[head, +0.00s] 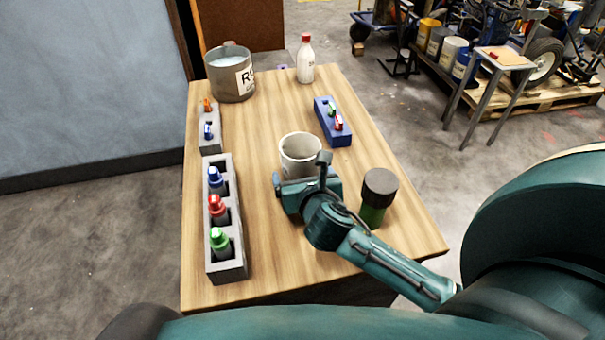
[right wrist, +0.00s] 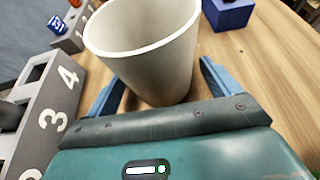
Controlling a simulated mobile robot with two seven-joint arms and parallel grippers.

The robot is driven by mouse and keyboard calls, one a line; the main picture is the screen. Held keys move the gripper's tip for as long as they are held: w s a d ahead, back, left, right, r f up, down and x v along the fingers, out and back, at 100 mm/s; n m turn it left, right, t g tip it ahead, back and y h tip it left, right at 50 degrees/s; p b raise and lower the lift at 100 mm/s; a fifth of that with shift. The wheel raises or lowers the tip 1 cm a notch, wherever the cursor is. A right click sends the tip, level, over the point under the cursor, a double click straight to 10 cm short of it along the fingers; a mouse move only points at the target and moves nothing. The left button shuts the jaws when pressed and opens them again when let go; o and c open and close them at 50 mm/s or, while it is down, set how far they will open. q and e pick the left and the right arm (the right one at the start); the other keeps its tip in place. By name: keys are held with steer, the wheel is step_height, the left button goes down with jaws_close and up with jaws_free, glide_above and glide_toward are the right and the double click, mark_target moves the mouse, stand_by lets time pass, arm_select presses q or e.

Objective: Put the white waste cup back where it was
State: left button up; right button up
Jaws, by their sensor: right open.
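The white waste cup (head: 300,152) stands upright on the wooden table, near its middle. It also fills the upper middle of the right wrist view (right wrist: 150,55), and its inside looks empty where visible. My right gripper (head: 302,180) is at the near side of the cup, low over the table. In the right wrist view its two blue fingers (right wrist: 160,85) are apart, one on each side of the cup's lower part. I cannot tell whether they touch it. My left gripper is not in view.
A grey numbered rack (head: 240,262) with several coloured-cap bottles stands at left, a smaller grey block (head: 210,142) behind it. A blue block (head: 342,134) is behind right. A dark-capped green jar (head: 379,190) is close right of my gripper. A metal pot (head: 222,88) and white bottle (head: 305,62) stand farthest back.

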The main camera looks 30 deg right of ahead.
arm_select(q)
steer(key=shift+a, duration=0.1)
arm_select(e)
steer(key=shift+r, duration=0.15)
arm_select(q)
steer(key=shift+p, duration=0.35)
arm_select(e)
steer(key=v, duration=1.2)
steer(key=shift+a, duration=0.1)
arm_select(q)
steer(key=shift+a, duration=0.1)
arm_select(e)
steer(key=shift+s, duration=0.1)
